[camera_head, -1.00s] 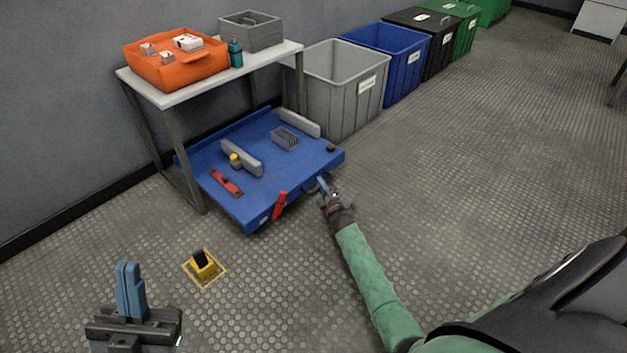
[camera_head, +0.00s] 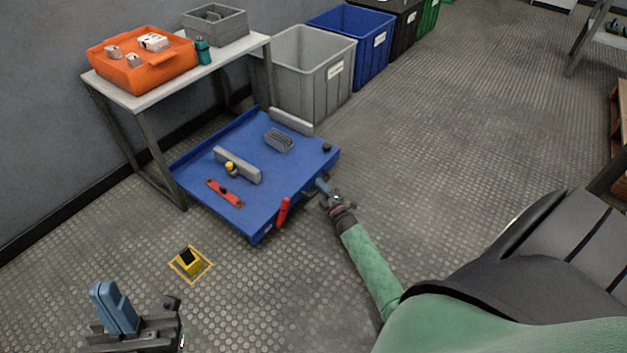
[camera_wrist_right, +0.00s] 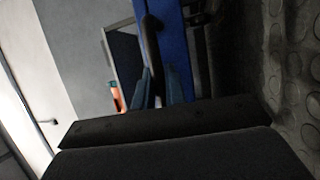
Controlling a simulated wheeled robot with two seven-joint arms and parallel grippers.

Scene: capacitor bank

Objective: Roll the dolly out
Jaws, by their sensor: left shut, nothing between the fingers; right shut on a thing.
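The blue dolly (camera_head: 185,165) stands on the floor, its rear part beneath the white-topped table (camera_head: 160,92) and its front part out in the open. A red lever (camera_head: 283,211) sits at its front edge. My right gripper (camera_head: 322,187) is shut at the dolly's front edge. In the right wrist view its blue fingers (camera_wrist_right: 160,88) close around a dark bar handle (camera_wrist_right: 152,45) beside the blue dolly (camera_wrist_right: 172,30). My left gripper (camera_head: 115,306) is shut and empty, above the floor at the lower left, apart from the dolly.
On the dolly are a grey bar (camera_head: 238,165), a finned grey block (camera_head: 279,140) and a red piece (camera_head: 225,193). A grey bin (camera_head: 312,80) stands behind the dolly. Floor to the right is open.

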